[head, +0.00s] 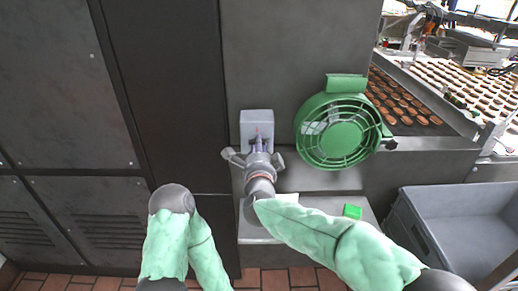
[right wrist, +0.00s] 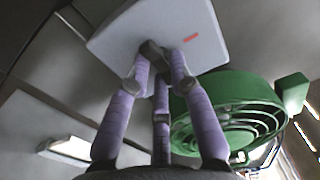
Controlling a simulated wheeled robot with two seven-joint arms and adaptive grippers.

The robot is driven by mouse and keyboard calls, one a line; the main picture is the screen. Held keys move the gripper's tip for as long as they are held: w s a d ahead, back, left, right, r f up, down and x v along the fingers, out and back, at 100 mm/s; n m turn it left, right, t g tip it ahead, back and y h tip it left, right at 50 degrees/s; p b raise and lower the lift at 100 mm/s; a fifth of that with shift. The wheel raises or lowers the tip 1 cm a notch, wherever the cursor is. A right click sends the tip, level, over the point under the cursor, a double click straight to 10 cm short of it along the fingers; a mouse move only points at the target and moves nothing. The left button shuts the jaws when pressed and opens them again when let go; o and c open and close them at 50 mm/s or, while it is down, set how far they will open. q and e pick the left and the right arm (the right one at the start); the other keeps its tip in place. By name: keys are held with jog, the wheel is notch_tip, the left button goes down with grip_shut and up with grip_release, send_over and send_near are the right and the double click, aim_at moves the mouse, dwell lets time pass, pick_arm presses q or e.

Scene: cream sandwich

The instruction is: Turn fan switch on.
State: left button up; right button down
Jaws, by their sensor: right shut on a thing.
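The fan switch is a pale grey box (head: 257,117) on the dark wall panel, left of the green fan (head: 343,138). In the right wrist view the box (right wrist: 118,32) has a red mark and a small dark knob (right wrist: 151,48). My right gripper (head: 259,141) is at the front of the box. Its purple fingers (right wrist: 158,68) are shut around the knob and partly hide it. The fan (right wrist: 228,112) also shows at the right of the wrist view. My left arm is folded at the lower left of the head view, and its gripper is out of view.
A grey crate (head: 462,222) stands at the right. Behind it is a conveyor (head: 455,85) with rows of brown cookies. Dark cabinets (head: 65,90) fill the left.

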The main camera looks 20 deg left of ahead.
jog(key=shift+f, duration=0.25)
jog(key=c, duration=1.1)
grip_release()
jog(key=shift+c, duration=0.2)
jog(key=shift+r, duration=0.1)
jog(key=shift+s+r, duration=0.1)
jog(key=shift+s, duration=0.05)
jog(key=v, duration=1.1)
jog(key=shift+s, duration=0.35)
jog(key=shift+d, duration=0.15)
